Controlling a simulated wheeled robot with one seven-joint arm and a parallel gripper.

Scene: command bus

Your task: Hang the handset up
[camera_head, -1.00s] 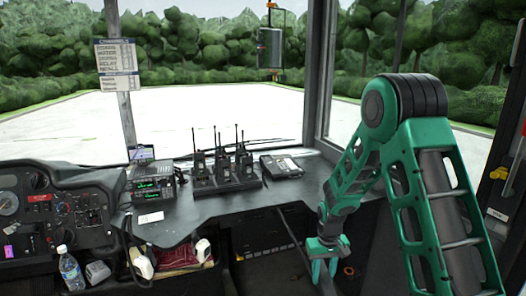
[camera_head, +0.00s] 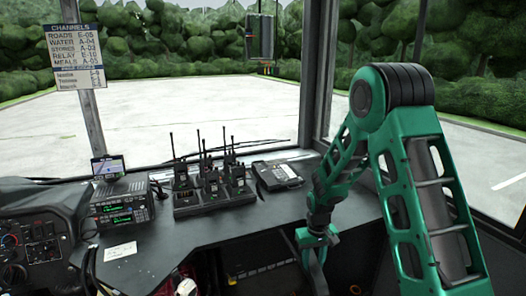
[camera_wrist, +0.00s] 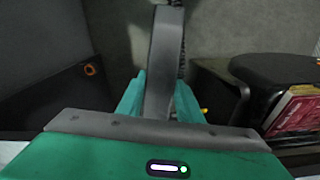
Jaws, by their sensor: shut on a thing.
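In the wrist view, the handset (camera_wrist: 165,60) is a long dark grey bar standing between the two teal fingers of my gripper (camera_wrist: 158,98), which is shut on it. A coiled dark cord shows beside its upper end. In the head view, my gripper (camera_head: 316,262) points down at the front edge of the desk, right of centre; I cannot make out the handset there. A flat dark desk unit with a light panel (camera_head: 277,174), perhaps the phone base, lies on the desk, behind and left of my gripper.
On the desk (camera_head: 160,262) stand a charger with several walkie-talkies (camera_head: 213,190), a radio stack (camera_head: 122,208) with a small screen, and a white card (camera_head: 119,251). The dashboard (camera_head: 35,245) is at left. A red booklet (camera_wrist: 292,115) shows at right in the wrist view.

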